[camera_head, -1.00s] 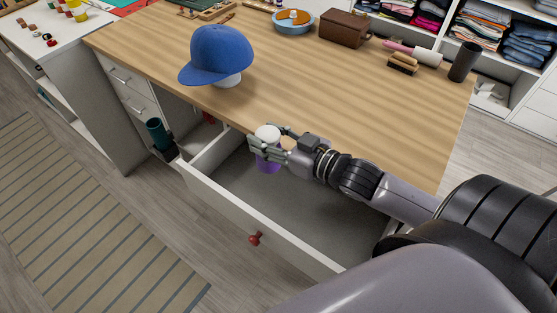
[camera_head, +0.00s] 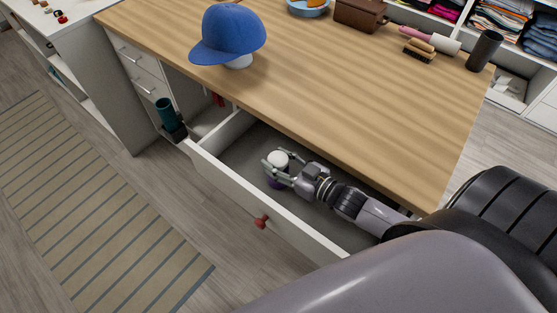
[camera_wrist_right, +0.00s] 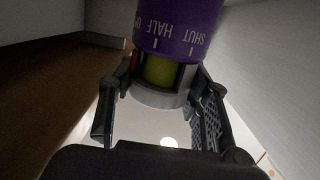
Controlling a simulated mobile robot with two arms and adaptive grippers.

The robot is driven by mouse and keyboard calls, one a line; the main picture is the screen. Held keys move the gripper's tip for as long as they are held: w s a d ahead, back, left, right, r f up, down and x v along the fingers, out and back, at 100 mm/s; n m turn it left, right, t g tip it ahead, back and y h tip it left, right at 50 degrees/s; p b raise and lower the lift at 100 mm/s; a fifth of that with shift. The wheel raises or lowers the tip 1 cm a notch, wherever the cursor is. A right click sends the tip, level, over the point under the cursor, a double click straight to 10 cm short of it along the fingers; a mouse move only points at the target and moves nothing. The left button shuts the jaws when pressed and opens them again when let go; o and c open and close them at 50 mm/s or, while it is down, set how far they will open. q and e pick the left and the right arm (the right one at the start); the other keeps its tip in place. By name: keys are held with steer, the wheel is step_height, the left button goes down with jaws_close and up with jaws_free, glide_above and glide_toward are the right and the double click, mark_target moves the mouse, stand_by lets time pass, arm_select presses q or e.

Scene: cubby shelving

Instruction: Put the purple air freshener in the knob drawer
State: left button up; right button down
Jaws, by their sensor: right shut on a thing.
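The purple air freshener (camera_head: 278,180) has a white top and is inside the open drawer, in the head view. My right gripper (camera_head: 277,162) is shut around its upper part. The right wrist view shows the purple air freshener (camera_wrist_right: 180,30) close up, with its white part between the fingers of the right gripper (camera_wrist_right: 162,105). The knob drawer (camera_head: 230,190) is pulled out below the table and has a red knob (camera_head: 262,221) on its front. Whether the air freshener touches the drawer floor I cannot tell. My left gripper is not in view.
A wooden tabletop (camera_head: 330,90) overhangs the drawer's rear. A teal cup (camera_head: 167,115) is by the drawer's left end. The drawer's left part looks empty.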

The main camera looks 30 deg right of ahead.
steer(key=c, duration=0.9)
jaws_free()
steer(key=shift+f, duration=0.1)
steer(key=shift+o, duration=0.2)
steer(key=v, duration=1.2)
steer(key=shift+b, duration=0.3)
